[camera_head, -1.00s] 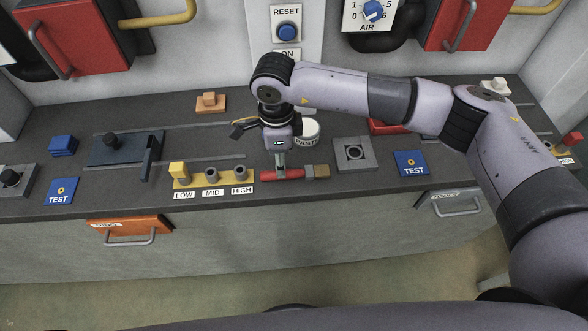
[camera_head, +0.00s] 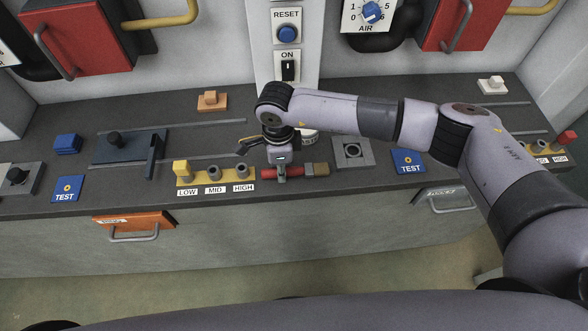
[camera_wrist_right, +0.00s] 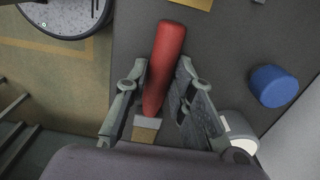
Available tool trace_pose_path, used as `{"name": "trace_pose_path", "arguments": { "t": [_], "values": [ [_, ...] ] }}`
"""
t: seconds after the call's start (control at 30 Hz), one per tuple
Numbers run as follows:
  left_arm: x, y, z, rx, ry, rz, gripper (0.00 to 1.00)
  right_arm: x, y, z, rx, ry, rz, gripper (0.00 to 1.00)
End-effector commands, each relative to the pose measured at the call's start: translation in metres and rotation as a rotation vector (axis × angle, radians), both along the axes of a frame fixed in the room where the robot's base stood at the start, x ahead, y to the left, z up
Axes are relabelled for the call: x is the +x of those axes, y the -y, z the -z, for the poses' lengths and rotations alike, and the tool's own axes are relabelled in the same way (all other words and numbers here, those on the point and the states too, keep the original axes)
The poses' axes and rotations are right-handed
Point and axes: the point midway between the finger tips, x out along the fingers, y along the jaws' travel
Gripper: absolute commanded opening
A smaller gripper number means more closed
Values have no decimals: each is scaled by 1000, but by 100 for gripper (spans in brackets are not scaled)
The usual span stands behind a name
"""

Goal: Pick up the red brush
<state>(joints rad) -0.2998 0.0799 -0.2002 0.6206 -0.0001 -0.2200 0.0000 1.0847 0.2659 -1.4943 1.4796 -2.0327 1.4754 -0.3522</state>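The red brush lies on the dark counter. In the head view, its red handle (camera_head: 269,174) and tan bristle end (camera_head: 318,169) show on both sides of my right gripper (camera_head: 281,178). In the right wrist view, the brush handle (camera_wrist_right: 163,65) points up the picture, with its pale ferrule and tan bristles toward the palm. My right gripper's fingers (camera_wrist_right: 160,72) are apart, one on each side of the handle and close to it; a firm grip does not show. My left gripper is not in view.
A partly hidden white paste can (camera_head: 310,136) stands just behind the gripper. A yellow LOW/MID/HIGH block (camera_head: 203,180) is left of the brush. A grey socket block (camera_head: 352,152) and blue TEST block (camera_head: 409,162) are to the right. A blue cylinder (camera_wrist_right: 274,86) shows in the wrist view.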

Motion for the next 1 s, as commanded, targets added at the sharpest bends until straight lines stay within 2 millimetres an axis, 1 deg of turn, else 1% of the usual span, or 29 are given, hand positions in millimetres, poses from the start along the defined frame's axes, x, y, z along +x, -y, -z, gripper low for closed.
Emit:
{"name": "trace_pose_path", "arguments": {
  "t": [0.03,0.3,0.67,0.77,0.87,0.97,1.0],
  "values": [
    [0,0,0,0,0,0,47,0,0,0,0,0,0,17],
    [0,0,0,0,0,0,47,0,0,0,0,0,0,0],
    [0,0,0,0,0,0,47,0,0,-1,0,1,0,0],
    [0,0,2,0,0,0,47,1,0,-4,1,1,1,0],
    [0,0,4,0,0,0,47,2,0,-13,2,4,1,0],
    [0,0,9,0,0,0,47,1,0,-27,2,4,-1,0],
    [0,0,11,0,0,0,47,2,0,-34,2,6,-1,0]
  ]
}}
